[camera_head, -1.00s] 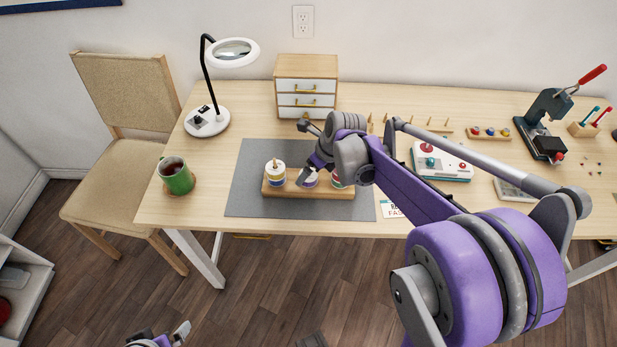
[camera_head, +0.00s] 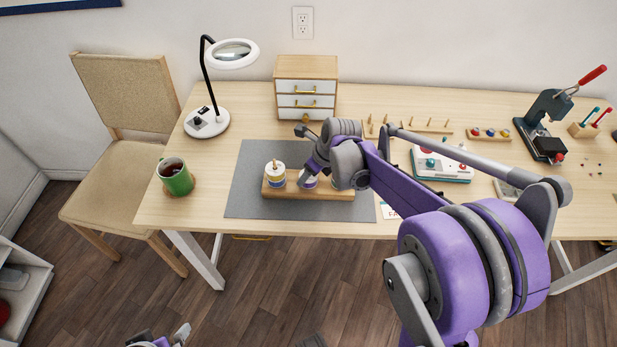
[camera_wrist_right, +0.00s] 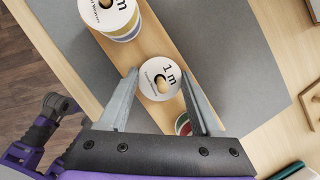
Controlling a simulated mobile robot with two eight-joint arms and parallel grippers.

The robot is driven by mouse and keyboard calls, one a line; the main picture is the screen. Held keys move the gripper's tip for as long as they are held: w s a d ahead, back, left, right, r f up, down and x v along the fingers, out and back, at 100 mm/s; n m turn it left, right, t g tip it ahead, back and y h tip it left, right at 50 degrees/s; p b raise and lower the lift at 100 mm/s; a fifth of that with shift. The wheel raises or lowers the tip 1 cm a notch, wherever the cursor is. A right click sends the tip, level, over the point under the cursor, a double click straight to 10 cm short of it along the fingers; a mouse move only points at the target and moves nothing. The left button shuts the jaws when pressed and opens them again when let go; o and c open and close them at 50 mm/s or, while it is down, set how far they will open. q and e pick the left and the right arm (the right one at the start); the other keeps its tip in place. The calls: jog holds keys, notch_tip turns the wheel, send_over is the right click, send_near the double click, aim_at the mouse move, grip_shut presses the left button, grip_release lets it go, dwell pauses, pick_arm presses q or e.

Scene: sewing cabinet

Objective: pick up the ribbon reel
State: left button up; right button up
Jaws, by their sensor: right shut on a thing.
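A wooden stand (camera_head: 343,195) on the grey mat holds a row of ribbon reels with white "1 m" tops on wooden pegs. The left reel (camera_head: 276,176) stands clear of my gripper; it also shows at the top of the right wrist view (camera_wrist_right: 112,20). My right gripper (camera_head: 308,182) is shut on the middle ribbon reel (camera_wrist_right: 160,88), with one finger on each side and the peg end showing in its hole. A third reel (camera_wrist_right: 183,125) is mostly hidden behind a finger. My left gripper (camera_head: 172,338) is only partly in view at the bottom edge.
A green mug (camera_head: 176,178) stands left of the mat (camera_head: 243,200). A magnifier lamp (camera_head: 207,121) and small drawer cabinet (camera_head: 306,68) are behind. Bare mat lies around the stand.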

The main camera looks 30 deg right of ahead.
notch_tip(320, 180, up, 18)
jog(key=p, duration=0.2)
dwell(0.6)
